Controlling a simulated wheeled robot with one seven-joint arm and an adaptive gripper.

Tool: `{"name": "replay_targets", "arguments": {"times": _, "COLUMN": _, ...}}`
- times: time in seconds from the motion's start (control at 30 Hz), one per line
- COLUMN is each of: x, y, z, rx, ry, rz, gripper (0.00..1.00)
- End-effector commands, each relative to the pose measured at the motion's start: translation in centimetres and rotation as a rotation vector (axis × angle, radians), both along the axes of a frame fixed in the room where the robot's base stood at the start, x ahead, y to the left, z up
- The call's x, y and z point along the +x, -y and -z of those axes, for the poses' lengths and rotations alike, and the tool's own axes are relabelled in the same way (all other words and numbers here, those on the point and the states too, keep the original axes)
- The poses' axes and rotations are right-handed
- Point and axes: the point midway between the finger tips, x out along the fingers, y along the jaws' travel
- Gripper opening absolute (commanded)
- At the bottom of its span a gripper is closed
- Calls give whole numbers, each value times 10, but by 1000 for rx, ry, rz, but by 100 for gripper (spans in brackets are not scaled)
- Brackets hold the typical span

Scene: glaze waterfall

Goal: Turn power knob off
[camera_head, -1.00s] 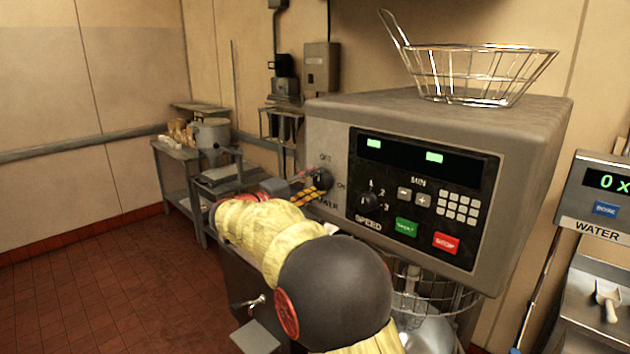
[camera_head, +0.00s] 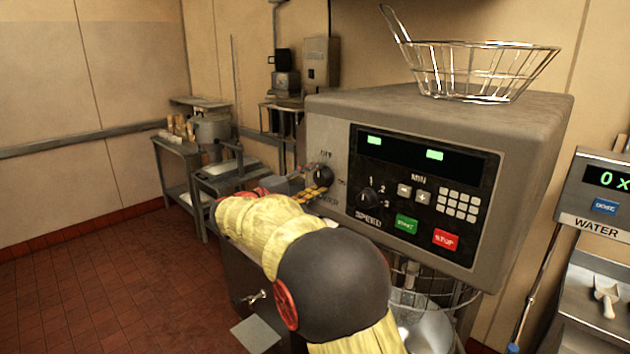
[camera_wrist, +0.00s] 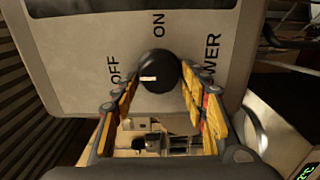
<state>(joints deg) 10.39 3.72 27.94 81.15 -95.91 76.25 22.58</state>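The black round power knob (camera_head: 323,176) is on the left part of the grey machine's front panel, with OFF above it and ON to its right. In the wrist view the knob (camera_wrist: 158,68) shows a short white mark, with OFF at its left and ON above. My gripper (camera_wrist: 158,84) is open, its yellow-padded fingers on either side of the knob's near part. The tips are very close to the knob; contact cannot be told. In the head view my gripper (camera_head: 314,192) is just below and left of the knob, and my arm hides part of the panel's lower edge.
The speed knob (camera_head: 369,200), green start button (camera_head: 405,224) and red stop button (camera_head: 446,240) are to the right on the same panel. A wire basket (camera_head: 480,75) sits on top of the machine. A water dispenser (camera_head: 600,195) stands at the far right. The floor at left is clear.

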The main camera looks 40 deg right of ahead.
Motion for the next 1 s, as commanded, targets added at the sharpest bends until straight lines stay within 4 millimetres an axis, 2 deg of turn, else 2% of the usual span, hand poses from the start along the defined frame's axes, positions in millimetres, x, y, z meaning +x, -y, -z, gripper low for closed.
{"name": "replay_targets", "arguments": {"times": 0.17, "x": 0, "y": 0, "z": 0, "rx": 0, "ry": 1, "rz": 1, "gripper": 56}}
{"name": "replay_targets", "arguments": {"times": 0.47, "x": 0, "y": -1, "z": 0, "rx": 0, "ry": 1, "rz": 1, "gripper": 56}}
{"name": "replay_targets", "arguments": {"times": 0.57, "x": 0, "y": -6, "z": 0, "rx": 0, "ry": 1, "rz": -1, "gripper": 56}}
{"name": "replay_targets", "arguments": {"times": 0.67, "x": -1, "y": -19, "z": 0, "rx": 0, "ry": 1, "rz": -2, "gripper": 56}}
{"name": "replay_targets", "arguments": {"times": 1.0, "x": -6, "y": -87, "z": 0, "rx": 1, "ry": 1, "rz": -3, "gripper": 56}}
